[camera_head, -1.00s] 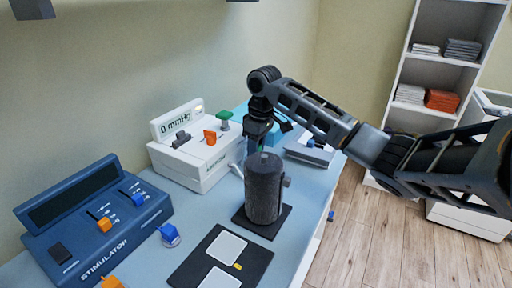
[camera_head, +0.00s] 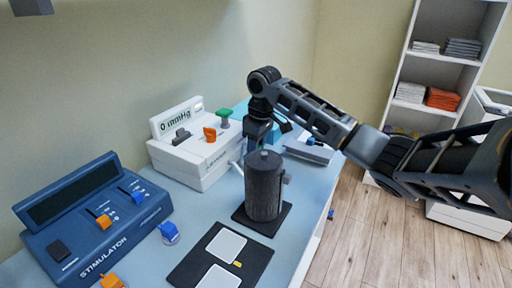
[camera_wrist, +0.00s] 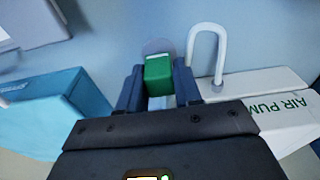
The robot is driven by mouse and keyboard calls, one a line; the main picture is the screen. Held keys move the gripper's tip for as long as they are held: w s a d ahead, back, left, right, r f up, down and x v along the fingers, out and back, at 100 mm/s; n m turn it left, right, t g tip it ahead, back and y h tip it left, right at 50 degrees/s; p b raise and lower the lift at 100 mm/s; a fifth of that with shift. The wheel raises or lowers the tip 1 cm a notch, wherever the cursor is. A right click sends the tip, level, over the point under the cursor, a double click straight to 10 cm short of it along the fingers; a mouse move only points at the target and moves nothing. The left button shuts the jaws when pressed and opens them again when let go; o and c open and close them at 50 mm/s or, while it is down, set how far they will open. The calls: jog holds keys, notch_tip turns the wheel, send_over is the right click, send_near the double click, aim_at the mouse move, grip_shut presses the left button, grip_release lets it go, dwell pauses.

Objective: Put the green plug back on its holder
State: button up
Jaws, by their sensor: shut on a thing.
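The green plug (camera_wrist: 159,76) is between the fingers of my gripper (camera_wrist: 158,92) in the wrist view. Just beyond it lies a round grey disc (camera_wrist: 157,46), partly hidden by the plug; I cannot tell whether they touch or whether this is its holder. In the head view my gripper (camera_head: 262,142) points down behind the grey cylinder (camera_head: 264,188), which hides the plug and the fingertips. A different green piece (camera_head: 223,117) stands on the white air pump (camera_head: 195,166).
The cylinder stands on a dark base close to my gripper. A white bent tube (camera_wrist: 207,48) rises beside the plug. A blue box (camera_wrist: 55,110) is on the other side. The blue stimulator (camera_head: 95,220), a blue plug (camera_head: 168,233) and a dark pad mat (camera_head: 205,250) are nearer.

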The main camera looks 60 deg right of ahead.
jog(key=shift+f, duration=0.7)
dwell(0.3)
dwell(0.3)
jog(key=o, duration=1.4)
jog(key=shift+c, duration=0.2)
jog(key=shift+r+p, duration=3.15)
jog(key=shift+r, duration=0.4)
